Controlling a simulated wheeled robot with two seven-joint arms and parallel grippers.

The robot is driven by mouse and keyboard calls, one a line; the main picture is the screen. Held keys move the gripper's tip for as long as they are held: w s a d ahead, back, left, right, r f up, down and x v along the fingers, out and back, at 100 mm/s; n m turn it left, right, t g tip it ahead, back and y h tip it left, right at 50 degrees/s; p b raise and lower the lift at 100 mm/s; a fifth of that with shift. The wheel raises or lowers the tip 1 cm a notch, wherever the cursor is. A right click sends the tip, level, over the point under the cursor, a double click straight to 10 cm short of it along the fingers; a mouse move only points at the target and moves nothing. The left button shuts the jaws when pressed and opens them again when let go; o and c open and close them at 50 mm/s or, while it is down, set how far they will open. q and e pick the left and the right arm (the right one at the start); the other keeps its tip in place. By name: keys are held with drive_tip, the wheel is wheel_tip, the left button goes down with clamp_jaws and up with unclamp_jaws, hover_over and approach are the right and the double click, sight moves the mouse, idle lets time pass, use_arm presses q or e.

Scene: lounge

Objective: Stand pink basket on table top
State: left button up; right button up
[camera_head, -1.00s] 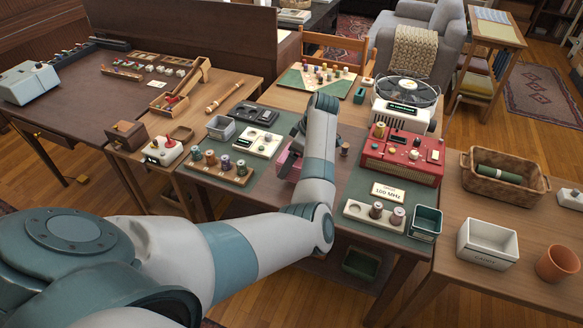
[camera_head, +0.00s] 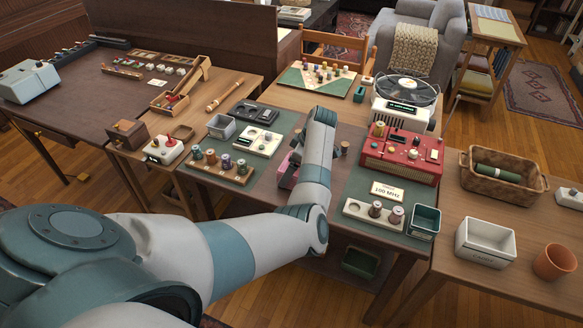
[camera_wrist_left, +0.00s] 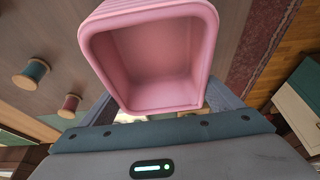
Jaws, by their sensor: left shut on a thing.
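The pink basket (camera_wrist_left: 150,60) fills the upper middle of the left wrist view, its open mouth facing the camera. My left gripper (camera_wrist_left: 160,98) is shut on it, with finger parts showing on both sides of the basket. In the head view the pink basket (camera_head: 285,174) is a small patch beside my left arm, mostly hidden by the arm. It is over the middle table top (camera_head: 352,112), near its front part. I cannot tell whether its underside touches the table. My left fingers are hidden in the head view. My right gripper is not in view.
A spool rack (camera_head: 222,166) stands left of my arm. A red radio (camera_head: 402,152) and a white spool holder (camera_head: 374,213) stand to the right. A small brown spool or knob (camera_head: 345,148) is close beside the arm. Green mat (camera_head: 274,150) shows bare left of the arm.

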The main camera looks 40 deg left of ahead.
use_arm(q)
drive_tip(key=o, duration=1)
drive_tip(key=shift+r, duration=0.1)
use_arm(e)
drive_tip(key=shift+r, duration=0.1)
use_arm(q)
drive_tip(key=shift+r, duration=0.15)
drive_tip(key=b+v, duration=0.2)
drive_tip(key=v, duration=0.9)
drive_tip(key=shift+w+d+r, duration=0.1)
drive_tip(key=shift+d+r, duration=0.15)
drive_tip(key=shift+r, duration=0.1)
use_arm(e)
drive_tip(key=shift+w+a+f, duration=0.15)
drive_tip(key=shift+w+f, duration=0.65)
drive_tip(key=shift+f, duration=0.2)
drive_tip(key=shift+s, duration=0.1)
